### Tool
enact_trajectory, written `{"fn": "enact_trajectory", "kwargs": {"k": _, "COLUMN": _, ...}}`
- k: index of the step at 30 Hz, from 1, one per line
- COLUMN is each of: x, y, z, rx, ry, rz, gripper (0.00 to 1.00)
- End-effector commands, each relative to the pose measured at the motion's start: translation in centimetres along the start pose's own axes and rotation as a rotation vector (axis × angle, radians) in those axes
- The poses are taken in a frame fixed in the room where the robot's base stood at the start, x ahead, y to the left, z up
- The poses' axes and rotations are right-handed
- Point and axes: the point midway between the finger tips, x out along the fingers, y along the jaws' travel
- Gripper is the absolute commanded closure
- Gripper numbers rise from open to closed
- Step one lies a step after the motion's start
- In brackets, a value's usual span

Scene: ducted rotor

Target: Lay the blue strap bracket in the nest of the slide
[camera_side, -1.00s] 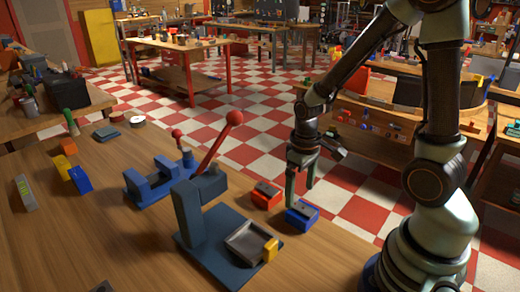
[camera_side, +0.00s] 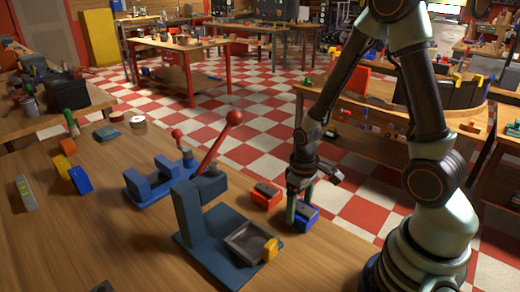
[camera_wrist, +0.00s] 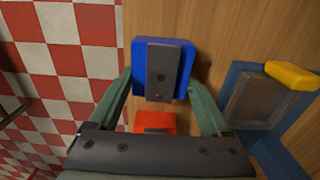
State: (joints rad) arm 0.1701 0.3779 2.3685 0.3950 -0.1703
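The blue strap bracket (camera_side: 310,214) sits on the bench near its right edge.
A similar red part (camera_side: 265,196) stands close beside the blue bracket. A yellow block (camera_side: 271,249) is at the nest's edge. The blue-grey fixture's upright (camera_side: 187,213) and a red-knobbed lever (camera_side: 218,143) rise beyond the nest. Bare wood lies between bracket and nest.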

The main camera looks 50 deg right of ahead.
Motion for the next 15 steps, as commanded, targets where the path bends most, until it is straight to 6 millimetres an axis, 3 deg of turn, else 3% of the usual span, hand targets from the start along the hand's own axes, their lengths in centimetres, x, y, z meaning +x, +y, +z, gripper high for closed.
{"fn": "enact_trajectory", "kwargs": {"k": 1, "x": -0.01, "y": 0.0, "z": -0.01, "rx": 0.0, "ry": 0.0, "rz": 0.0, "gripper": 0.42}}
{"fn": "enact_trajectory", "kwargs": {"k": 5, "x": -0.03, "y": 0.0, "z": -0.02, "rx": 0.0, "ry": 0.001, "rz": 0.0, "gripper": 0.91}}
{"fn": "enact_trajectory", "kwargs": {"k": 15, "x": -0.35, "y": 0.01, "z": -0.07, "rx": 0.0, "ry": 0.002, "rz": 0.0, "gripper": 0.91}}
